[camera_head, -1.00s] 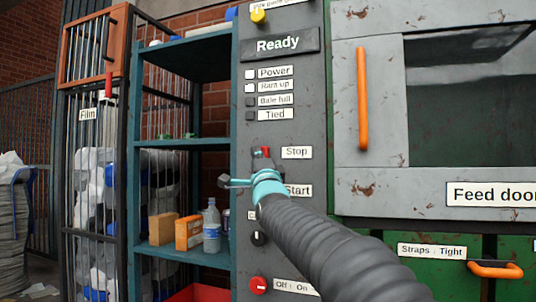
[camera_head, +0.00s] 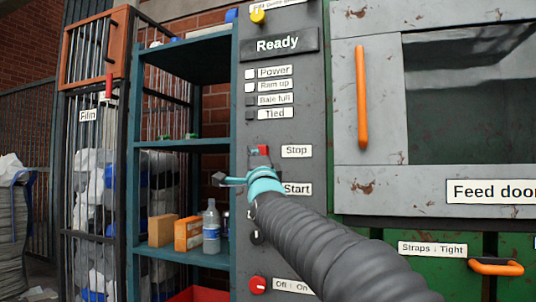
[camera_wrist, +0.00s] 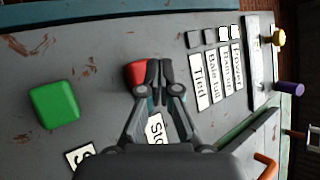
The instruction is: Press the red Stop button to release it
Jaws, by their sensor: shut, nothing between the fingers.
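The red Stop button (camera_head: 263,150) is on the grey control panel, left of the "Stop" label (camera_head: 296,151). In the wrist view the red button (camera_wrist: 136,75) shows beside my shut fingertips, which cover part of it. My gripper (camera_wrist: 156,78) is shut and empty, its tips at or very near the button; I cannot tell whether they touch. In the head view my arm reaches up to the panel from the lower right and hides most of the gripper.
A green button (camera_wrist: 54,103) sits on the same panel. The "Start" label (camera_head: 298,189) and a red rotary knob (camera_head: 258,284) are lower down. A teal shelf (camera_head: 185,143) with boxes and a bottle stands left. The feed door's orange handle (camera_head: 361,98) is to the right.

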